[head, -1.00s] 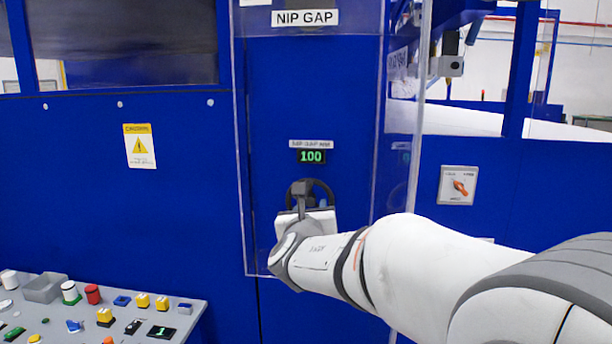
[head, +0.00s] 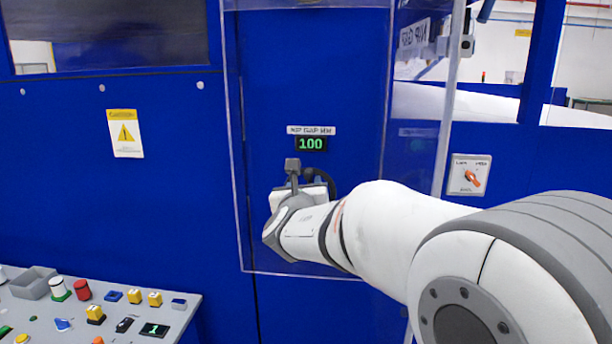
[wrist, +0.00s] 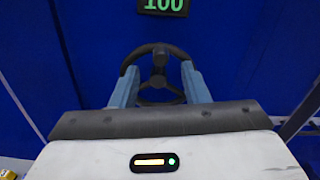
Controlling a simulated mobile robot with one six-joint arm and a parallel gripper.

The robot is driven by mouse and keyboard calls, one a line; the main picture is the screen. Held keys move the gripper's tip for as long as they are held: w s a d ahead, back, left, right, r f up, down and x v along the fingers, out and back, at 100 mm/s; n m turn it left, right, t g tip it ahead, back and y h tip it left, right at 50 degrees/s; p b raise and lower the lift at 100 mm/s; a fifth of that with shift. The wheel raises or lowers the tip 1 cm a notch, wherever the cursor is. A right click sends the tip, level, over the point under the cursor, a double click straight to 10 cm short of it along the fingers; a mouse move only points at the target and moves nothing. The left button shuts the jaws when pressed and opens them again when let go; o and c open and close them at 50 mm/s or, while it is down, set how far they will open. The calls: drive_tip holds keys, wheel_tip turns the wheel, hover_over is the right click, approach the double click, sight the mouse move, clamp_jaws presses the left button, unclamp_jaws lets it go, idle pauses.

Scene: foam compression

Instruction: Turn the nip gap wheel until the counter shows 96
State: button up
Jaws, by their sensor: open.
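The nip gap wheel (wrist: 160,70) is a black handwheel on the blue panel. In the head view only a dark part of its rim (head: 328,185) shows, as my arm covers the rest. The green counter (head: 311,144) above it reads 100; its lower part also shows in the wrist view (wrist: 163,4). My gripper (wrist: 159,75) is open, with one blue-grey finger on each side of the wheel's middle. The fingers overlap the wheel in the picture; I cannot tell whether they touch it.
Clear guard panels (head: 240,180) stand on both sides of the wheel, close to my arm. A rotary switch (head: 470,176) is to the right. A grey control desk (head: 80,310) with several buttons stands at the lower left.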

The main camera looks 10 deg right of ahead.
sight(307, 177)
drive_tip(key=p+x, duration=0.1)
drive_tip(key=x, duration=0.5)
drive_tip(key=shift+w+f, duration=0.1)
drive_tip(key=shift+w, duration=0.05)
clamp_jaws()
idle(0.4)
